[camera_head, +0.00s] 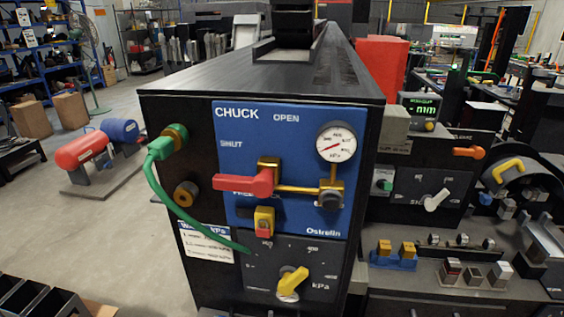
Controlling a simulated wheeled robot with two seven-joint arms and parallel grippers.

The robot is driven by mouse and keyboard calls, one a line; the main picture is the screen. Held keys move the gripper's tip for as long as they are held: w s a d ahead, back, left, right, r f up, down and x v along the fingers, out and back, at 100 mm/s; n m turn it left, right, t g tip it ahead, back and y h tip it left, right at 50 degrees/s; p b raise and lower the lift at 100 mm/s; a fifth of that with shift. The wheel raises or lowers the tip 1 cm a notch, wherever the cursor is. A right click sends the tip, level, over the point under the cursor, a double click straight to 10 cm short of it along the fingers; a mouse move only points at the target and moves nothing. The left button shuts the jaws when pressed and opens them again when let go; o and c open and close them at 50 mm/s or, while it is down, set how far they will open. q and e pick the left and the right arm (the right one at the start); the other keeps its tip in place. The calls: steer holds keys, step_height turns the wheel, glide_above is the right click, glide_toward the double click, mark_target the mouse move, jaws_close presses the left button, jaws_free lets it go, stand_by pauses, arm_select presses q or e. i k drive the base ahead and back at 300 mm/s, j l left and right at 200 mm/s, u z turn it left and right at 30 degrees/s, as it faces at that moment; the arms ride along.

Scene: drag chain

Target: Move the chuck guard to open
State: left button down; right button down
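A blue panel (263,135) marked CHUCK stands on the front of a dark cabinet in the middle of the view. It carries the words OPEN at upper right and SHUT at left. A red lever (243,183) on a brass valve (269,166) lies about level, with its free end to the left, below SHUT and away from OPEN. No separate guard or cover can be made out on the panel. Neither of my grippers shows.
A round gauge (336,143) and a small red-and-yellow switch (264,222) sit near the lever. A green hose (170,201) hangs at the cabinet's left. A yellow knob (291,282) is below. Another control panel (426,188) stands to the right.

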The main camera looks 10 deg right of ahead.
mark_target(525, 172)
steer(key=z, duration=1.65)
steer(key=i+l, duration=0.7)
steer(key=l, duration=0.1)
